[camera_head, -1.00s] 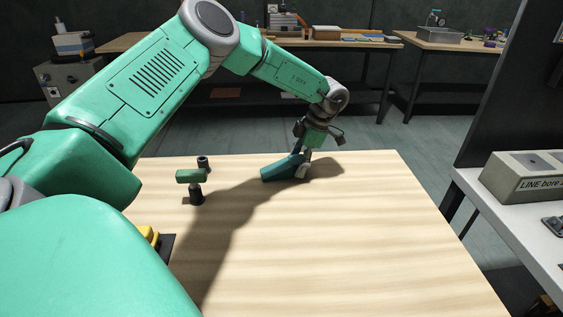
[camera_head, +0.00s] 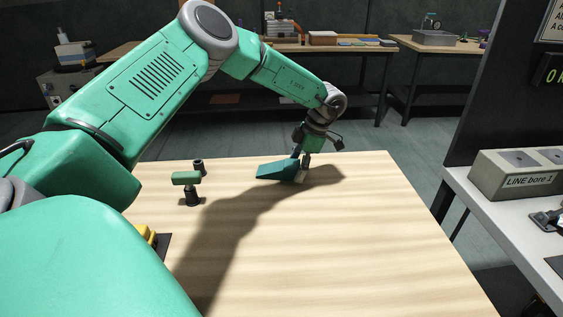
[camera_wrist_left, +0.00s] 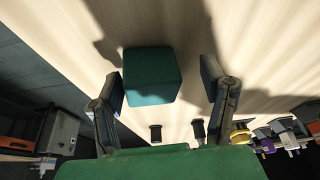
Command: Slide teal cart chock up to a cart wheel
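The teal chock (camera_head: 276,170) is a wedge lying on the light wooden table toward its far edge. It also shows as a teal block (camera_wrist_left: 152,75) in the left wrist view. My left gripper (camera_head: 302,170) points down at the chock's right end. In the wrist view its fingers (camera_wrist_left: 168,92) are spread on either side of the chock. The left finger is close to it, and a clear gap shows on the right. Whether a finger touches it I cannot tell. No cart wheel can be made out for sure. My right gripper is not in view.
A green bar on a dark post (camera_head: 187,179) and a small dark cylinder (camera_head: 199,167) stand left of the chock. A yellow item (camera_head: 146,235) is partly hidden by my arm. A grey block (camera_head: 520,175) sits on the right bench. The table's right half is clear.

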